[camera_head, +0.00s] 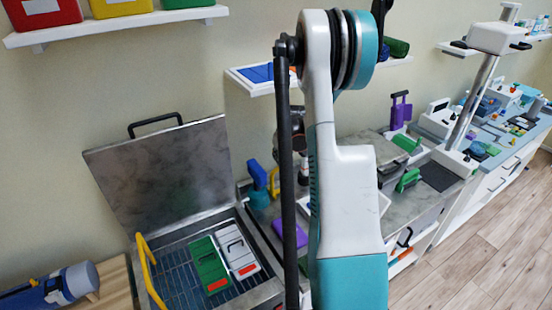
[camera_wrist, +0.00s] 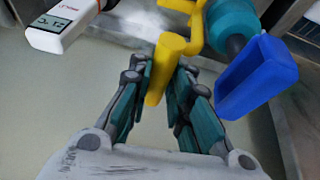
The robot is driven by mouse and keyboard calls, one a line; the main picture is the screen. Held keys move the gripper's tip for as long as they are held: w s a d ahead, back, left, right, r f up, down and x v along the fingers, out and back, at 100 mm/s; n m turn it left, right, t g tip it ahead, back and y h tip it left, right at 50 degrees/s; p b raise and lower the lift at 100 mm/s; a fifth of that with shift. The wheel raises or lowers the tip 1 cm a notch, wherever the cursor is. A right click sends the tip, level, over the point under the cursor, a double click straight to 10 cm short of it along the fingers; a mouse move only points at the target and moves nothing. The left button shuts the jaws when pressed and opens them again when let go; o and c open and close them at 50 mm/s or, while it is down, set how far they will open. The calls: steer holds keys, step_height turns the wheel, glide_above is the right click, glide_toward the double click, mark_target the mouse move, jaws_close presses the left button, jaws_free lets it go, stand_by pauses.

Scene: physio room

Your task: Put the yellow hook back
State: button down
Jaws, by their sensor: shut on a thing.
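The yellow hook (camera_wrist: 170,48) is between the teal-padded fingers of my gripper (camera_wrist: 162,72) in the wrist view. My gripper is shut on its thick, straight end; its thinner, bent part reaches up past the fingertips beside a teal rounded part (camera_wrist: 232,22). In the head view a small yellow piece, which looks like the same hook (camera_head: 274,181), shows next to a blue handle (camera_head: 257,174). My arm hides most of the gripper there. Whether the hook touches the teal part is unclear.
A blue block-shaped part (camera_wrist: 256,76) is close on the right, and a white device with a display (camera_wrist: 62,24) is at upper left. The open metal tank (camera_head: 190,235) holds green and white packs; a larger yellow handle (camera_head: 150,272) stands at its left. A shelf (camera_head: 120,22) is above.

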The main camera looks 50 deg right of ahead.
steer(key=shift+w+f, duration=0.1)
steer(key=shift+f, duration=0.2)
steer(key=shift+s+r, duration=0.15)
steer(key=shift+s, duration=0.1)
steer(key=c, duration=1.5)
jaws_free()
steer(key=shift+w, duration=0.15)
steer(key=p+v, duration=0.1)
steer(key=v, duration=1.1)
